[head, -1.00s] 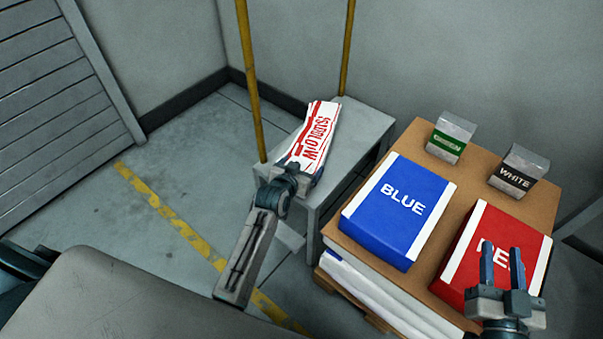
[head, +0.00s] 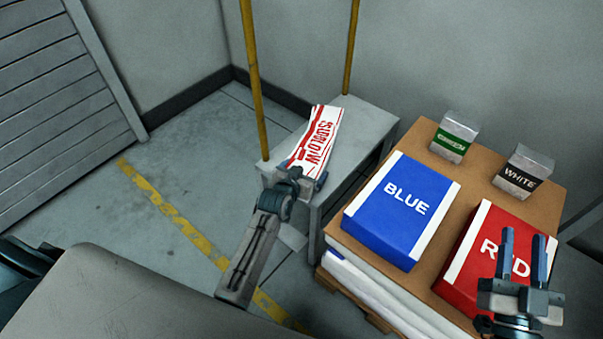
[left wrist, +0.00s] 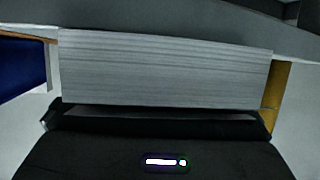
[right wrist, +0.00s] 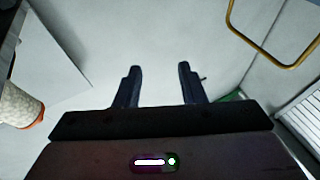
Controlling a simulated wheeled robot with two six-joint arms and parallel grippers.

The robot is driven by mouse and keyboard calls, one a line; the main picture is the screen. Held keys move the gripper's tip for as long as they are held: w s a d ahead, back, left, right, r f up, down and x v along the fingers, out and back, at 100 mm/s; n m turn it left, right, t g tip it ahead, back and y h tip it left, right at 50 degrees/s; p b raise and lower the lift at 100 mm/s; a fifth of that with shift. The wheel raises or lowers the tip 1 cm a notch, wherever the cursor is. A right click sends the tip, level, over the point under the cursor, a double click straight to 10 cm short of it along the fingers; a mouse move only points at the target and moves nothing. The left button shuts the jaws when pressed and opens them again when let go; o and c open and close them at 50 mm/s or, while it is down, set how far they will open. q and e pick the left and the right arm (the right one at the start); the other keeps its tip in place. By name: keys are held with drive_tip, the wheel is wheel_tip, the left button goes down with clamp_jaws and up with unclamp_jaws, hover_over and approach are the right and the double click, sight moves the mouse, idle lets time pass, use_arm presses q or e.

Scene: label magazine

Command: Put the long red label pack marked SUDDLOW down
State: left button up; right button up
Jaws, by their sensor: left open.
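The long red-and-white label pack marked SUDDLOW (head: 318,140) lies on the grey bench top (head: 352,140), slanting away from me. My left gripper (head: 303,180) is at the near end of the pack and open; in the head view its fingers are mostly hidden. In the left wrist view the pack's layered edge (left wrist: 165,68) fills the space right in front of the gripper. Whether the fingers still touch it I cannot tell. My right gripper (head: 521,255) is open and empty above the red box (head: 478,235). Its two fingers also show apart in the right wrist view (right wrist: 158,85).
Yellow posts (head: 254,80) rise at the bench. The floor to the left is clear.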

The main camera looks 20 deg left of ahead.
use_arm(q)
drive_tip(key=shift+s+r, duration=0.15)
drive_tip(key=shift+s, duration=0.1)
drive_tip(key=p+v, duration=0.1)
drive_tip(key=v, duration=0.4)
drive_tip(key=shift+s+r, duration=0.15)
drive_tip(key=shift+s, duration=0.1)
drive_tip(key=s+a+r, duration=0.1)
drive_tip(key=s+r, duration=0.4)
drive_tip(key=s, duration=0.6)
drive_tip(key=s+a+r+n+p, duration=0.1)
drive_tip(key=s+r, duration=0.5)
drive_tip(key=s, duration=0.5)
drive_tip(key=shift+a+h, duration=0.25)
drive_tip(key=shift+h, duration=0.05)
use_arm(e)
drive_tip(key=s+a+f+g, duration=0.1)
drive_tip(key=s+f+g, duration=0.3)
drive_tip(key=f+g, duration=0.4)
wheel_tip(320, 180, down, 5)
drive_tip(key=shift+s+f+m+g, duration=0.2)
drive_tip(key=shift+m+g, duration=0.1)
drive_tip(key=shift+m, duration=0.1)
